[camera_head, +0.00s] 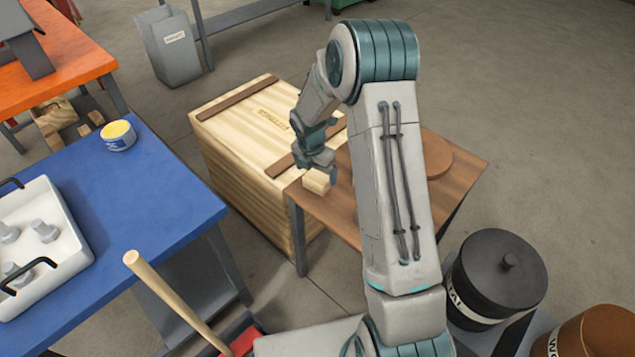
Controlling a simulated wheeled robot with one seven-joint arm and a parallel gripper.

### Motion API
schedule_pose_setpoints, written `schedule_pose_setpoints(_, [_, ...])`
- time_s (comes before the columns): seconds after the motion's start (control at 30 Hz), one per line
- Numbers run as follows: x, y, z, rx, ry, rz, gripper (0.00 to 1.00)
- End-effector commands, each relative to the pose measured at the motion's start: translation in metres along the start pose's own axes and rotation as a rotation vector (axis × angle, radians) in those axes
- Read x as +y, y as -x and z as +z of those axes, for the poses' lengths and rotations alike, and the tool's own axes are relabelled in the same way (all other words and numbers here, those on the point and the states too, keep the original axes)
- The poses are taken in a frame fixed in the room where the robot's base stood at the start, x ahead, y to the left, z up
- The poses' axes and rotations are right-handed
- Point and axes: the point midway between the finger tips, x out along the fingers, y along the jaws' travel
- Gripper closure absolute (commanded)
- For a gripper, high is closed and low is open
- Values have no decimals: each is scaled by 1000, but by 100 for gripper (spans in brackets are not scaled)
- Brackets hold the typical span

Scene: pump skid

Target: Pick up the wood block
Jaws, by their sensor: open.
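The wood block (316,183) is a small pale block near the left edge of the brown table (440,196), close to the wooden crate. My gripper (318,171) points down right at the block, with its fingers around or just above it. The jaws are open. The fingers partly cover the block, and I cannot tell whether they touch it. My arm hides the middle of the brown table.
A large wooden crate (226,140) stands directly behind and left of the brown table. A round brown disc (437,156) lies on that table. A blue table (165,190) with a white tray (75,240) is left. A wooden handle (175,295) rises in front. A dark lidded drum (500,270) stands right.

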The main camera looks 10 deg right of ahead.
Motion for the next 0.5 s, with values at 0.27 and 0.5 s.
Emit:
schedule_pose_setpoints(0.27, [-1, -40, 0, 2, 0, -2, 6])
schedule_pose_setpoints(0.5, [-1, -41, 0, 0, 0, 0, 12])
